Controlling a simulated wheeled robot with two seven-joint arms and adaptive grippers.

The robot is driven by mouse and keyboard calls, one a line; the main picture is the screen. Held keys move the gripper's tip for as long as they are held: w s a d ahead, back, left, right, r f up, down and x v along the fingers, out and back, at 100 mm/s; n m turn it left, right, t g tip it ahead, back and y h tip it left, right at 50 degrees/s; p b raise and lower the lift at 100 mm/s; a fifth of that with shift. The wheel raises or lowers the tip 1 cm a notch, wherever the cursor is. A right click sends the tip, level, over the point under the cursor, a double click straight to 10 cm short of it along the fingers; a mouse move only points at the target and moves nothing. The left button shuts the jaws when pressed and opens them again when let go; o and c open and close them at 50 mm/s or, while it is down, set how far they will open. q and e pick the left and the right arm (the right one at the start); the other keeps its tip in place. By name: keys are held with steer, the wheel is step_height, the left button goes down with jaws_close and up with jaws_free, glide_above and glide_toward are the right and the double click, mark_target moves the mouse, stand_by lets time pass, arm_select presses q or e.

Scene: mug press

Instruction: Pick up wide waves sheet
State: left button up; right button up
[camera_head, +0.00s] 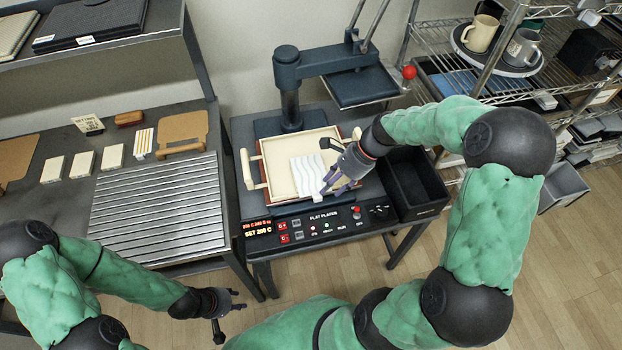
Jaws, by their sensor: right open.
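The wide waves sheet (303,170) is white with grey wavy lines. It lies in the cream tray (274,176) on the lower bed of the flat press. A small white tab (318,197) shows at its front edge. My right gripper (335,188) is open over the right front part of the sheet, with its fingers close to the tab. It hides part of the sheet's right side, and I cannot tell whether the fingers touch it. My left gripper (232,311) looks open and empty, low in front of the bench, away from the sheet.
The press's upper plate (362,86) is swung aside to the back right. A black bin (413,182) stands right of the press, and the control panel (322,224) is in front. A ribbed metal mat (160,207) lies left. Mugs (481,33) stand on the wire rack.

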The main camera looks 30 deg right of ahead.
mark_target(320, 198)
steer(key=shift+b+x, duration=1.3)
steer(key=shift+x, duration=1.45)
steer(key=shift+s, duration=0.1)
steer(key=c, duration=0.8)
